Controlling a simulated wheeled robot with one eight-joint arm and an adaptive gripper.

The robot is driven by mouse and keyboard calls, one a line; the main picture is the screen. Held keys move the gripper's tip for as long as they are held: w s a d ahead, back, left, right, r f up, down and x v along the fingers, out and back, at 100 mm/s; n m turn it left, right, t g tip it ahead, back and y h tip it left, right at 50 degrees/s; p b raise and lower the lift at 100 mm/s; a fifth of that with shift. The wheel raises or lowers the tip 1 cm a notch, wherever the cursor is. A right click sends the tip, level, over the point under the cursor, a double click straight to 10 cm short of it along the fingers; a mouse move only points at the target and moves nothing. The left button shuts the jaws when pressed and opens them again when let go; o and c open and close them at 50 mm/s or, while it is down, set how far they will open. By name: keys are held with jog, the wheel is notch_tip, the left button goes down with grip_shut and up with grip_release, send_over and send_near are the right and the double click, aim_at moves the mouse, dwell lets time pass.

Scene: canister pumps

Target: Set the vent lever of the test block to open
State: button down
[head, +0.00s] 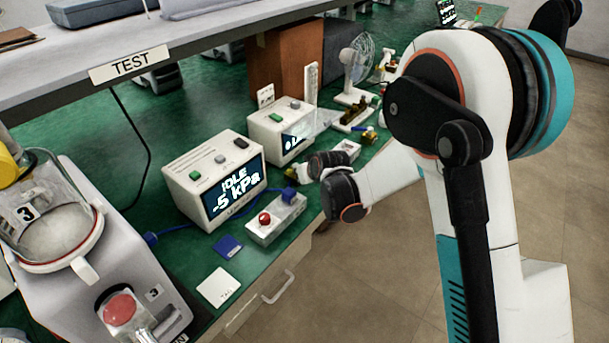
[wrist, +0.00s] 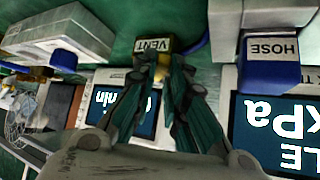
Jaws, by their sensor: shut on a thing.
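The test block (head: 275,220) is a pale box with a red knob on the green bench, in front of the display reading IDLE -5 kPa. In the wrist view, a blue fitting labelled HOSE (wrist: 271,62) is at the right, and a brass-yellow fitting labelled VENT (wrist: 152,45) is at the top middle. My gripper (wrist: 163,72) has its dark fingers closed on the small yellow vent lever (wrist: 161,66) just below that label. The fingers hide most of the lever, so I cannot tell its setting. In the head view my wrist partly hides this spot.
The IDLE display unit (head: 215,178) and a second display unit (head: 281,130) stand close behind. Another pale block (head: 346,150) lies beyond my wrist. A blue square (head: 228,246) and a white card (head: 218,287) lie nearer. A canister pump (head: 75,240) stands at the left.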

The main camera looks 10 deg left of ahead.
jog(key=c, duration=1.9)
grip_release()
jog(key=v, duration=1.2)
